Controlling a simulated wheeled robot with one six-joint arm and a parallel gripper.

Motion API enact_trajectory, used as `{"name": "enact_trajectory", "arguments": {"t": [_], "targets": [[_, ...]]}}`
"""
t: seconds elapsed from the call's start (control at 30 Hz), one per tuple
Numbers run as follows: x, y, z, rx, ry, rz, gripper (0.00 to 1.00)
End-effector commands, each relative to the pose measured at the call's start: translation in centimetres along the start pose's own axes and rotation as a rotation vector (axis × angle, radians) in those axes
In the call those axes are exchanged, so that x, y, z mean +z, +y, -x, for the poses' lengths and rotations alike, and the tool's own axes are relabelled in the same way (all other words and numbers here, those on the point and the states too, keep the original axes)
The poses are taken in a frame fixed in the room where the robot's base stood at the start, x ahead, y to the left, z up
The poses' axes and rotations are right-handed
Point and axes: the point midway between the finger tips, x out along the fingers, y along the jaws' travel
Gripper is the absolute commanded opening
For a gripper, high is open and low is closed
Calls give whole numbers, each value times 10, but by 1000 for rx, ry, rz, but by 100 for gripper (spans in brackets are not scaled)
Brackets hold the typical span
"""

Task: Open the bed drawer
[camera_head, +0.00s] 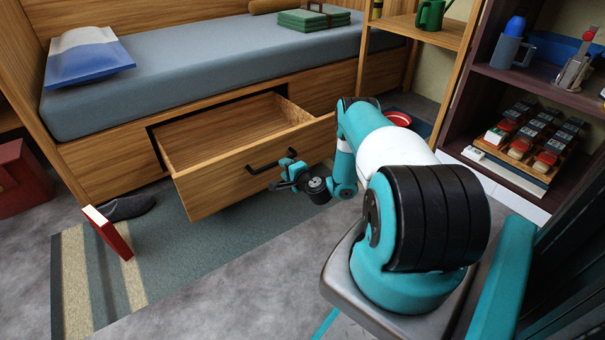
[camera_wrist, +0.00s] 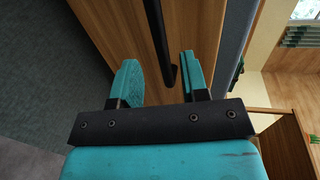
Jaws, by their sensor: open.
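The bed drawer (camera_head: 225,162) is a wooden drawer under the bed, pulled well out, and its inside looks empty. Its black bar handle (camera_head: 270,161) is on the front panel.
The bed (camera_head: 200,75) holds a blue and white pillow (camera_head: 85,58) and a folded green blanket (camera_head: 313,19). A red book (camera_head: 108,232) stands on the rug (camera_head: 170,250), left of the drawer. A dark shelf (camera_head: 520,82) stands to the right. Grey floor lies free in front.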

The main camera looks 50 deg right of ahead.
Motion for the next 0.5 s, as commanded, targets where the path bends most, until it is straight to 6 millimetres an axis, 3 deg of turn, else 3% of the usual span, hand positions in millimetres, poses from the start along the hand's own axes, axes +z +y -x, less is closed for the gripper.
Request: {"name": "enact_trajectory", "arguments": {"t": [0.03,0.2,0.5], "targets": [[-1,-6,16,7,4,-9,41],[-1,-6,62,6,4,-11,41],[0,-9,88,1,0,-2,41]]}}
